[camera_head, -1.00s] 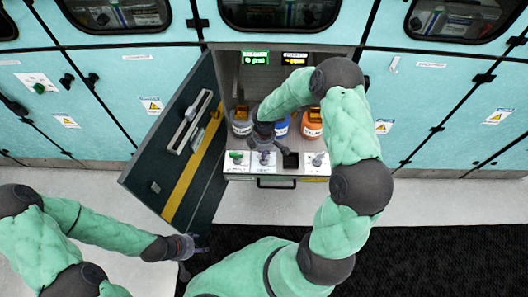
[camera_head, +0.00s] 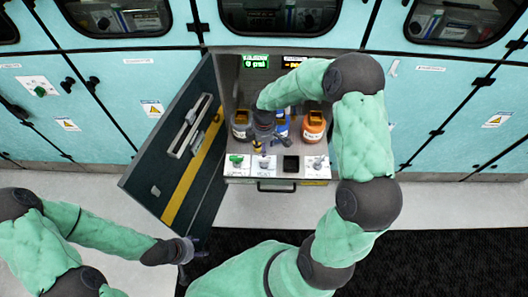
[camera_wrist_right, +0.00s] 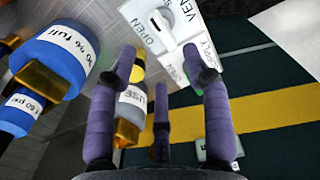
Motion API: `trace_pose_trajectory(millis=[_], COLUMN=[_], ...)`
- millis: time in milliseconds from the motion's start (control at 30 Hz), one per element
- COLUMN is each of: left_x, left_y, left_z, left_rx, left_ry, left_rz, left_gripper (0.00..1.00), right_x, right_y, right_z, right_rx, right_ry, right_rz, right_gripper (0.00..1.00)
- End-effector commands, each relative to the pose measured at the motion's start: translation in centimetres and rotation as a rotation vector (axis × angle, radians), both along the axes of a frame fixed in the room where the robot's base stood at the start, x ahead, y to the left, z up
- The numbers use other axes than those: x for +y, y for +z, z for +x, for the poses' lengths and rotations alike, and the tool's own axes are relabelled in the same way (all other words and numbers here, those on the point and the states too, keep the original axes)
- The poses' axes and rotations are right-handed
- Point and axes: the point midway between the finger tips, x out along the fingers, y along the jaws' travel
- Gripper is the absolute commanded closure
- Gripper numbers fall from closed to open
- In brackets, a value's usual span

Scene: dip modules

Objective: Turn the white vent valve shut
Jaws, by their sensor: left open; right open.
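The white vent valve (camera_head: 264,162) is on the front panel of the open cabinet, right of the green valve (camera_head: 236,160). In the right wrist view the white vent valve (camera_wrist_right: 163,30) is at the top, on a white plate with "OPEN" and part of "VENT" legible. My right gripper (camera_head: 259,145) is above and behind the panel in the head view; its dark fingers (camera_wrist_right: 160,72) are spread and empty, apart from the valve. One finger partly hides the green valve (camera_wrist_right: 192,62). My left gripper (camera_head: 190,249) is open and empty, low near the cabinet door.
A grey bottle (camera_head: 240,124), a blue bottle (camera_head: 282,127) and an orange bottle (camera_head: 313,126) stand inside the cabinet. The open door (camera_head: 178,145) swings out left. A black square (camera_head: 291,164) and another white valve (camera_head: 317,162) are farther right on the panel.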

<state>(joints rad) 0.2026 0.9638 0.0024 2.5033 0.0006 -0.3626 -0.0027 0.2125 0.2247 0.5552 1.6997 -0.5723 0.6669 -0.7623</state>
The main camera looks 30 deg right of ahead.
Motion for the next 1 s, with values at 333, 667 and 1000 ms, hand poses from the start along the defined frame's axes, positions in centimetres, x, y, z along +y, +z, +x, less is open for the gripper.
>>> trace_pose_trajectory(millis=[333, 667, 1000], left_x=[0.0, 0.0, 0.0], left_y=[0.0, 0.0, 0.0], left_z=[0.0, 0.0, 0.0], left_rx=[0.000, 0.000, 0.000], left_ry=[0.000, 0.000, 0.000], left_rz=[0.000, 0.000, 0.000], left_gripper=[0.43, 0.43, 0.43], right_x=[0.0, 0.0, 0.4], right_y=[4.3, 4.6, 4.2], right_z=[0.0, 0.0, -0.1], right_rx=[-0.001, 0.001, 0.002], right_ry=[0.000, 0.000, -0.006], right_rz=[0.001, 0.001, 0.008], right_gripper=[0.51, 0.51, 0.51])
